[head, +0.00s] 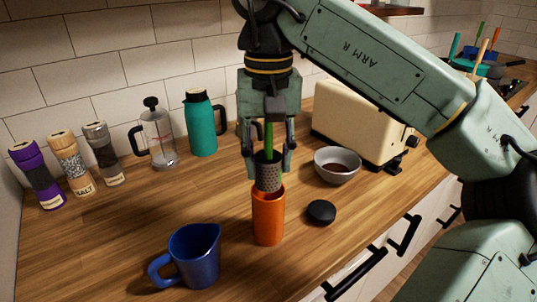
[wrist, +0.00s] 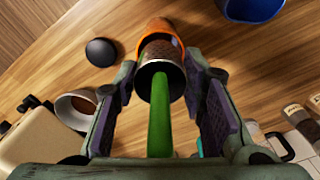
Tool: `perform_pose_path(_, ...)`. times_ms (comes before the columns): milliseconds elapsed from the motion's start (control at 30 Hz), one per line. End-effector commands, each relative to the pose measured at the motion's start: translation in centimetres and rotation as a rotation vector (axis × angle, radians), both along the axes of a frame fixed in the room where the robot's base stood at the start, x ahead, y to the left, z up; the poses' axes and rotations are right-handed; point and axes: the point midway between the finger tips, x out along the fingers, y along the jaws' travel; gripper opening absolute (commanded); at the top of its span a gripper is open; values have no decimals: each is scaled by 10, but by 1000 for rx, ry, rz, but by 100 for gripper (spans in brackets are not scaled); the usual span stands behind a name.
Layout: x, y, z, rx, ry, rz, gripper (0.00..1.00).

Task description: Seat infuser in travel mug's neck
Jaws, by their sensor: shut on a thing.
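The travel mug (head: 268,218) is an orange cylinder standing upright on the wooden counter. The infuser (head: 268,177) is a grey perforated cylinder with a dark rim and a green handle. My gripper (head: 268,165) is shut on the infuser, with one finger on each side and the green handle rising between them. The infuser is nearly upright above the mug, its lower end at the mug's mouth; how deep it reaches is hidden. In the wrist view the infuser (wrist: 160,80) overlaps the orange rim of the mug (wrist: 158,23).
A black lid (head: 321,211) lies right of the mug. A grey bowl (head: 337,165) and a cream toaster (head: 362,125) stand behind it. A blue pitcher (head: 193,255) is at front left. A French press (head: 157,135), teal jug (head: 202,128) and shakers line the wall.

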Motion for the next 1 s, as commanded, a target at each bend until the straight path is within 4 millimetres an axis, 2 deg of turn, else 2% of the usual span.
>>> perform_pose_path(567, 0, 0, -1, 0, 0, -3, 6)
perform_pose_path(1000, 0, 0, -12, 0, 0, -3, 6)
